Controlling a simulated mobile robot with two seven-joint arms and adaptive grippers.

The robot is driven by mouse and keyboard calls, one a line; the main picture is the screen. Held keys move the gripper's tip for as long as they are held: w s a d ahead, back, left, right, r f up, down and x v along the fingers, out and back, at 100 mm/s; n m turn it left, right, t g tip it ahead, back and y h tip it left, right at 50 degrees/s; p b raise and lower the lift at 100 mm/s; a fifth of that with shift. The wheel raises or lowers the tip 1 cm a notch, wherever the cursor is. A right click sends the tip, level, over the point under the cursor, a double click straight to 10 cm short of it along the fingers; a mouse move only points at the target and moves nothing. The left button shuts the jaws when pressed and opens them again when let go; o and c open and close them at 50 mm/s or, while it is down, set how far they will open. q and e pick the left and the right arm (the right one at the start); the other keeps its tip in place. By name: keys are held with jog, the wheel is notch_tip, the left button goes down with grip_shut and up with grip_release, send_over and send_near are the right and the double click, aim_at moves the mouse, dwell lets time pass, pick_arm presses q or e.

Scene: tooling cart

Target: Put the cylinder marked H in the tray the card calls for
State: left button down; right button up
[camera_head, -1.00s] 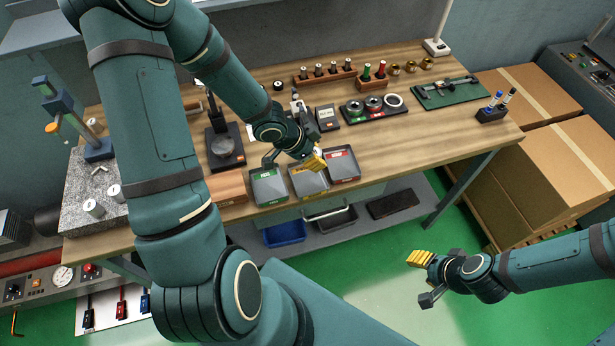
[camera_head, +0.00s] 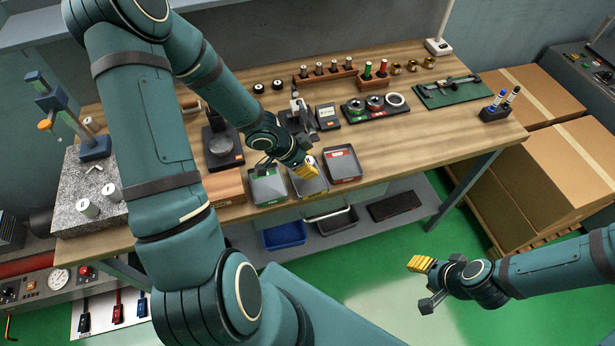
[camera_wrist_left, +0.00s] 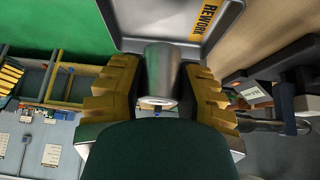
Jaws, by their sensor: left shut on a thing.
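My left gripper (camera_head: 309,170) is shut on a plain metal cylinder (camera_wrist_left: 161,75), seen between its yellow fingers in the left wrist view. The cylinder's marking cannot be read. The gripper is over the middle tray (camera_head: 322,190), which has a yellow label; the left wrist view shows this tray (camera_wrist_left: 130,44) with the word REWORK. A tray with a green label (camera_head: 268,198) is on its left and one with a red label (camera_head: 344,177) on its right. A small card stand (camera_head: 327,114) is behind the trays, its text too small to read. My right gripper (camera_head: 421,264) hangs off the bench, its opening unclear.
Two metal cylinders (camera_head: 88,207) (camera_head: 111,191) stand on the granite block at left. A black stand (camera_head: 222,150), a ring holder (camera_head: 376,108) and a green mat with a caliper (camera_head: 448,93) are on the bench. Cardboard boxes (camera_head: 540,150) are at right.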

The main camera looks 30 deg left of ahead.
pick_arm(q)
jog(key=shift+f+b, duration=1.75)
jog(key=shift+f, duration=0.45)
jog(key=shift+r, duration=0.15)
jog(key=c, duration=0.7)
grip_release()
